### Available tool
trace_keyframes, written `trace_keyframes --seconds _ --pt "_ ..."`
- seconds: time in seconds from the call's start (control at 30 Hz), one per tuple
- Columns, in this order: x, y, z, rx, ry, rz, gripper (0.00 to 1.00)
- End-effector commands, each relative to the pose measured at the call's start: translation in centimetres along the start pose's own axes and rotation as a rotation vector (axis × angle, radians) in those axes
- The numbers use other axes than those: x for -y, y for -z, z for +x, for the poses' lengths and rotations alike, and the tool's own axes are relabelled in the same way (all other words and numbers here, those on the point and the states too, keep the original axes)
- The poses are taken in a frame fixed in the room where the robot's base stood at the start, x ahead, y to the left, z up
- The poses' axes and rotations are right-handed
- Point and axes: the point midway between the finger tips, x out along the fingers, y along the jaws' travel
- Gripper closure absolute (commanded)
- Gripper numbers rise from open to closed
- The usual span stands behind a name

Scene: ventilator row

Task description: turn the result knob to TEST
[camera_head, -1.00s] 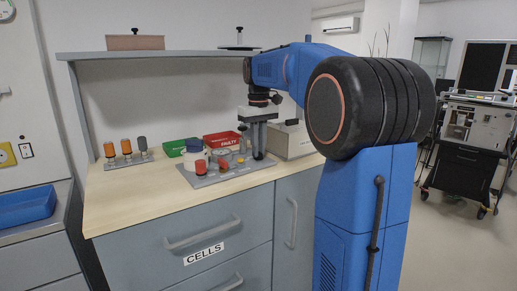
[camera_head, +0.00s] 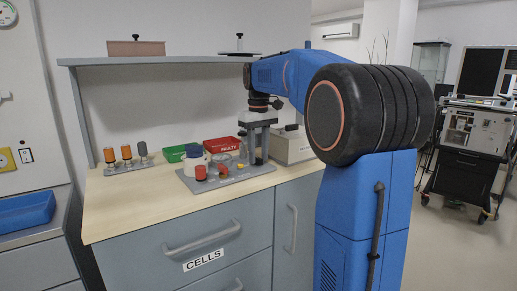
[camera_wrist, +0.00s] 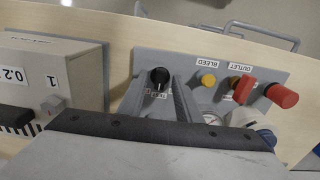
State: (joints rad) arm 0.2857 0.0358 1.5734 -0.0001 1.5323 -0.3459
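The black result knob (camera_wrist: 160,76) sits on a grey panel (camera_wrist: 209,65) in the wrist view. Small white labels lie beside it, too small to read. My gripper (camera_wrist: 159,92) points down at the panel with its two grey fingers apart, one on either side of the knob. I cannot tell whether the fingers touch it.
The panel also carries a yellow BLEED button (camera_wrist: 208,80), a red knob (camera_wrist: 283,96) and a white-and-blue cylinder (camera_head: 194,155). A grey box (camera_wrist: 60,75) stands close beside it. Red (camera_head: 222,145) and green (camera_head: 174,154) bins stand behind. A shelf (camera_head: 160,57) hangs above.

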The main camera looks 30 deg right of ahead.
Motion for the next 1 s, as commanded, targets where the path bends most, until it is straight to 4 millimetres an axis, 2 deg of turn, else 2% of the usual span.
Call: trace_keyframes --seconds 0.13,0.23,0.8,1.0 --pt "0.0 0.0 -0.9 0.0 0.0 0.0 0.69" --pt "0.0 0.1 -2.3 -0.002 -0.001 0.0 0.69" --pt "-0.1 0.1 -13.5 -0.003 -0.001 0.0 0.69" --pt "0.0 0.1 -16.2 -0.002 -0.001 0.0 0.69"
